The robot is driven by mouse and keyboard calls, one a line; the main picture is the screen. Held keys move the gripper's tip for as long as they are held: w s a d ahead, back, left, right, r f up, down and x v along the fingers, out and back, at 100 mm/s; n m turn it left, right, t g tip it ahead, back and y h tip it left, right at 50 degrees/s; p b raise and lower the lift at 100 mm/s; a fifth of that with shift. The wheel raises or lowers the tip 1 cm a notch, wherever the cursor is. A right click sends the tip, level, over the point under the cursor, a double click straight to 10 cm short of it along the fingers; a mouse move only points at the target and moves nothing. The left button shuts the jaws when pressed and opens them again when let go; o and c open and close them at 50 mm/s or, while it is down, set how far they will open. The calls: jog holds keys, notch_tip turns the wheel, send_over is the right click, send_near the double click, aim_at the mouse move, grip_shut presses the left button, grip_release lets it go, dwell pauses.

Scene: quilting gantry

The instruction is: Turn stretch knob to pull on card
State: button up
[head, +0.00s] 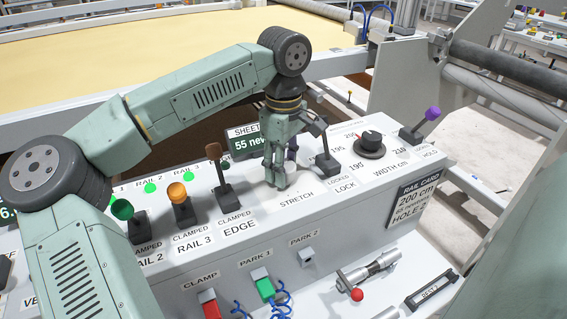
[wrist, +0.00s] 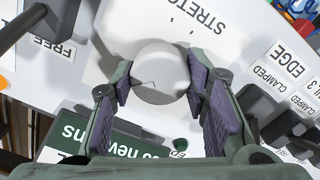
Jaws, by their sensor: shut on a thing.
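The stretch knob (wrist: 160,72) is a round pale knob between the purple-padded fingers of my gripper (wrist: 158,88) in the wrist view. The fingers are shut on its two sides. In the head view my gripper (head: 276,180) points down at the console just behind the STRETCH label (head: 297,198) and mostly hides the knob. The sheet display (head: 246,142) reads 55 new..., partly hidden by my gripper.
A lever marked EDGE (head: 221,175) stands left of my gripper, and the lock lever (head: 322,148) stands close on its right. A black width knob (head: 370,145) and purple-tipped lever (head: 425,122) are farther right. Clamp and park fittings (head: 264,289) line the front.

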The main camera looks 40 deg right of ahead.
jog(key=m, duration=0.5)
jog(key=shift+m, duration=0.3)
dwell(0.4)
jog(key=o, duration=1.1)
jog(key=shift+o, duration=0.2)
notch_tip(320, 180, up, 12)
dwell(0.4)
